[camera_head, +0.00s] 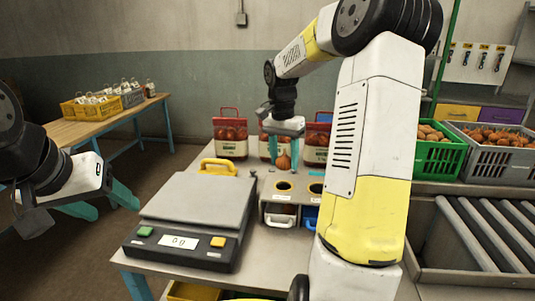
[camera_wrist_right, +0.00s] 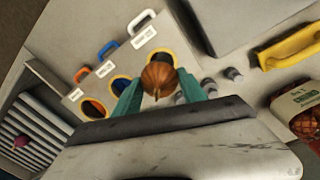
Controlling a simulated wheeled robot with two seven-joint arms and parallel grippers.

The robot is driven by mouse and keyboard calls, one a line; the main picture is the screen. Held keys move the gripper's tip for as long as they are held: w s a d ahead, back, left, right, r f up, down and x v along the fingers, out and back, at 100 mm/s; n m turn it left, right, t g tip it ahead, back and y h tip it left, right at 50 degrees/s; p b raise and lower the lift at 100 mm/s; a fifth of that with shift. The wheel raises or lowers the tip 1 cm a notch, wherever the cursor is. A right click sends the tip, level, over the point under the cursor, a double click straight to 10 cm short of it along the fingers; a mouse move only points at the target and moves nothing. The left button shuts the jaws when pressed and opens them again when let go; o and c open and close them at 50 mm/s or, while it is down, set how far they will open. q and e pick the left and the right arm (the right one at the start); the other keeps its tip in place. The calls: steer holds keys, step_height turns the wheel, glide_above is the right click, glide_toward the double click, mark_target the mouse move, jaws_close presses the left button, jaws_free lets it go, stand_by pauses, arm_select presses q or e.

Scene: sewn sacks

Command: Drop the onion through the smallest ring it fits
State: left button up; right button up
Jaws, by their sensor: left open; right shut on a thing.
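My right gripper (camera_head: 285,150) is shut on a brown onion (camera_head: 284,162), its teal fingers on either side. It holds the onion up near the ring stand (camera_head: 266,208). In the right wrist view the onion (camera_wrist_right: 158,74) covers part of the yellow-rimmed ring above the white handle (camera_wrist_right: 142,21). A second ring (camera_wrist_right: 121,86) is by the blue handle (camera_wrist_right: 108,48), a third (camera_wrist_right: 94,107) by the orange one (camera_wrist_right: 82,74). In the head view two rings show; my right arm hides the rest. My left gripper (camera_head: 101,202) is open and empty, left of the scale.
A grey scale (camera_head: 200,205) stands on the table left of the ring stand, a yellow handle (camera_head: 217,166) behind it. Onion bags (camera_head: 230,138) stand at the back. Green (camera_head: 436,157) and grey (camera_head: 487,160) crates and a roller conveyor (camera_head: 490,235) are right.

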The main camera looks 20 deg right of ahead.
steer(key=shift+f, duration=2.85)
steer(key=o, duration=1.4)
steer(key=shift+o, duration=0.2)
steer(key=shift+r, duration=0.1)
steer(key=r, duration=0.7)
steer(key=shift+w+a+r, duration=0.15)
steer(key=shift+w+r, duration=0.05)
steer(key=shift+r, duration=0.1)
